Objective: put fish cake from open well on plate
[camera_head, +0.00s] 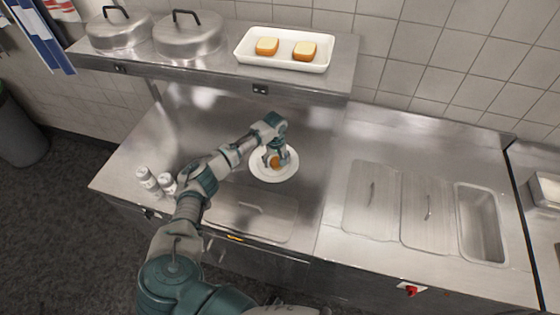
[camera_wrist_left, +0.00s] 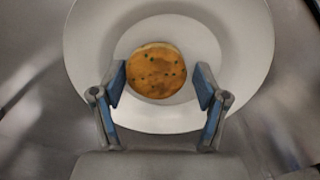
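A round golden-brown fish cake with dark specks (camera_wrist_left: 157,72) lies on the white plate (camera_wrist_left: 95,45) in the left wrist view. In the head view the fish cake (camera_head: 276,161) is partly hidden by my left gripper (camera_head: 275,160), and the plate (camera_head: 287,173) rests on the steel counter. My left gripper also shows in the wrist view (camera_wrist_left: 160,88), with its fingers apart, one on each side of the fish cake's near half, and gaps between. The open well (camera_head: 482,225) at the right of the counter looks empty. My right gripper is not in view.
Two lidded wells (camera_head: 372,198) lie left of the open well. Two shakers (camera_head: 150,180) stand at the counter's left. A shelf above bears a white tray (camera_head: 243,57) with two bread pieces and two metal lids (camera_head: 188,38). The counter behind the wells is clear.

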